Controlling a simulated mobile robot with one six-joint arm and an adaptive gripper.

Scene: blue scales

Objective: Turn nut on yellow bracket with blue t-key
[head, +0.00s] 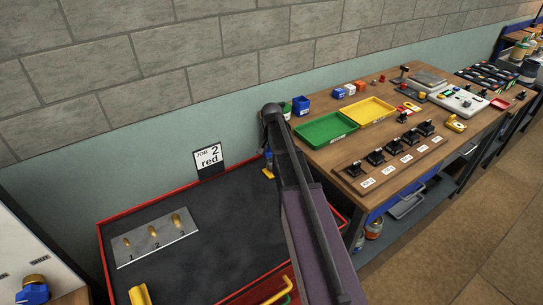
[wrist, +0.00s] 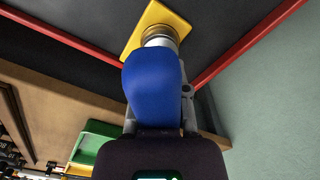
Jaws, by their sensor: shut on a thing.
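The blue T-key (wrist: 152,82) fills the middle of the wrist view, and my gripper (wrist: 158,100) is shut on its blue handle. One grey finger shows along the right side of the handle. Beyond the handle, a round silver and brass-toned part (wrist: 160,36) stands against the yellow bracket (wrist: 142,22). I cannot tell how much of it is key and how much is nut. In the head view the yellow bracket (head: 268,173) sits at the right rear of the red-edged tray, with a bit of blue key (head: 267,155) above it. My arm hides the gripper there.
The red-edged dark tray (head: 150,220) holds a grey numbered plate (head: 155,242) with brass pieces, and another yellow part (head: 139,294) at the front. A "JOB 2 red" sign (head: 208,158) stands at the back. A wooden bench (head: 330,160) with green and yellow trays is right.

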